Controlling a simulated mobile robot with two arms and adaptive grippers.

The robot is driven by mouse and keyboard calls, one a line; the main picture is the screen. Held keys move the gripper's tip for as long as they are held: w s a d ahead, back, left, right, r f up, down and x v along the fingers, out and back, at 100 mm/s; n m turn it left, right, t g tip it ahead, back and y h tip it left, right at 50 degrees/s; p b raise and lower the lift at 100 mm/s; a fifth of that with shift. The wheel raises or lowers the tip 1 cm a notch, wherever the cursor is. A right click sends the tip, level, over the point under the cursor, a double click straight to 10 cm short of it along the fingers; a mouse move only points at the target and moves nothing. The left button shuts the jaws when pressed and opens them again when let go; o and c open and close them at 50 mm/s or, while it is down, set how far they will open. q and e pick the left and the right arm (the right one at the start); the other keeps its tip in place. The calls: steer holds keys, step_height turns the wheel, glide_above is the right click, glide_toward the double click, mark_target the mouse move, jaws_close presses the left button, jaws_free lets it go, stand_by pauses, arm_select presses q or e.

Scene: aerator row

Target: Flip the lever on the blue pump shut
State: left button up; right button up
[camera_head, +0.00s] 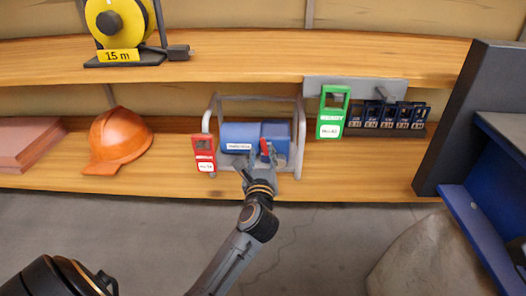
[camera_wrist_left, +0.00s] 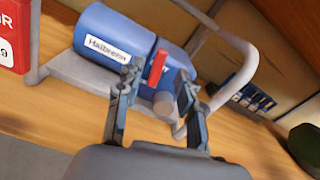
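The blue pump (camera_head: 240,135) stands in a grey tube frame on the lower wooden shelf. Its short red lever (camera_head: 265,148) is on the right part of the pump. In the left wrist view the red lever (camera_wrist_left: 157,68) stands up from the blue body (camera_wrist_left: 112,38), just above a grey round outlet. My left gripper (camera_head: 256,175) is right in front of the pump. In the left wrist view my left gripper (camera_wrist_left: 157,95) is open, with one finger on each side of the lever's line. I cannot tell whether a finger touches it. My right gripper is not in view.
A red tag (camera_head: 204,152) hangs at the frame's left side. A green tag (camera_head: 332,112) and several dark blue tags (camera_head: 388,115) hang to the right. An orange helmet (camera_head: 118,140) lies left on the shelf. A yellow reel (camera_head: 118,22) stands above. A dark upright panel (camera_head: 460,120) bounds the right.

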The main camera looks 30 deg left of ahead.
mark_target(263, 143)
arm_select(q)
steer(key=shift+b+x, duration=0.5)
steer(key=shift+x, duration=1.5)
jaws_close()
